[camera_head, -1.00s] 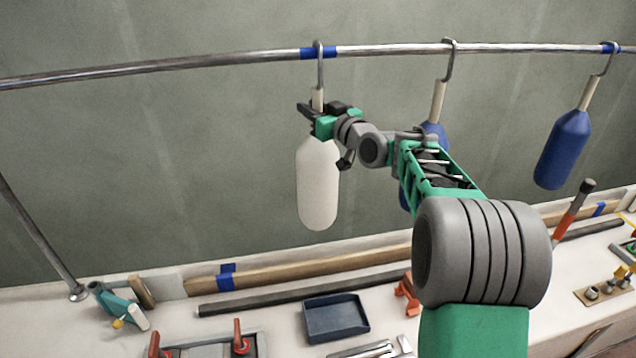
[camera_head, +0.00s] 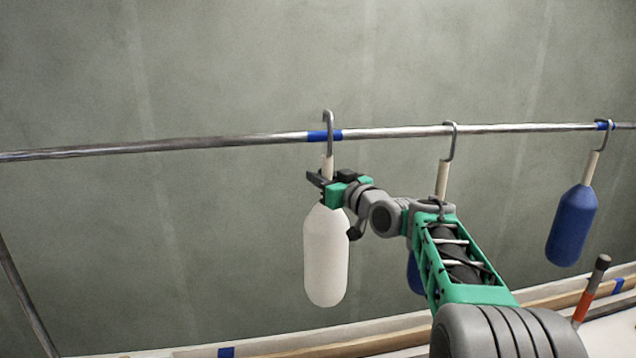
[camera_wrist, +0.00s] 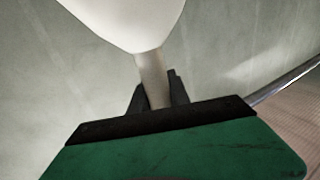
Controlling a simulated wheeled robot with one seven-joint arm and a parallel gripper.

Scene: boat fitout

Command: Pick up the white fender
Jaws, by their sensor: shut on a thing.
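The white fender (camera_head: 326,256) hangs upright in the head view, with a pale neck and a grey metal hook (camera_head: 328,122) on top. My gripper (camera_head: 326,178) is shut on the fender's neck, just above the white body. The hook's top stands clearly higher above the rail (camera_head: 230,144) than the hooks of the blue fenders do. Its shank passes in front of the blue tape on the rail; whether it touches the rail I cannot tell. In the wrist view the neck (camera_wrist: 151,70) sits between my two dark fingers, with the white body (camera_wrist: 125,18) beyond.
A blue fender (camera_head: 573,225) hangs from the rail at the right. Another blue fender (camera_head: 415,273) hangs nearer, mostly hidden behind my arm. An orange-handled tool (camera_head: 590,292) stands at the lower right. The wall left of the white fender is clear.

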